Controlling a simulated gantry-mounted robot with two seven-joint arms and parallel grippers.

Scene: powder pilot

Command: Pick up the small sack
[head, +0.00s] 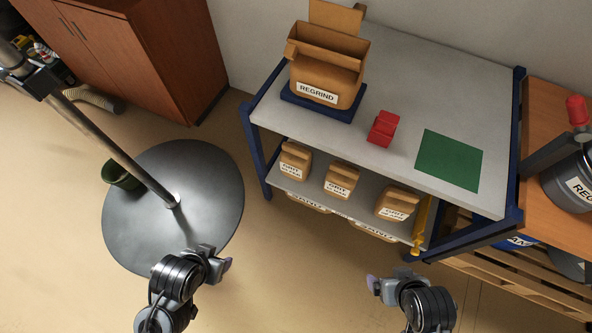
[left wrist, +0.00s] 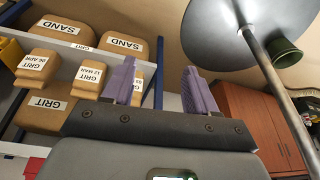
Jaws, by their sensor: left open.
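Three small tan grit sacks stand in a row on the table's lower shelf: a left one (head: 295,160), a middle one (head: 341,180) and a right one (head: 397,202). The left wrist view shows them upside down; two labels read "08 APR" (left wrist: 35,68) and "12 MAR" (left wrist: 88,78), and the third sack (left wrist: 138,84) is partly hidden by a finger. My left gripper (head: 224,262) is open and empty, in front of the shelf and to its left; its purple fingers (left wrist: 160,80) are apart. My right gripper (head: 374,284) is in front of the shelf; its jaw opening is unclear.
Larger sand sacks (left wrist: 124,43) lie under the small ones. A pole on a round grey base (head: 215,195) stands at left. A yellow object (head: 420,222) hangs at the shelf's right end.

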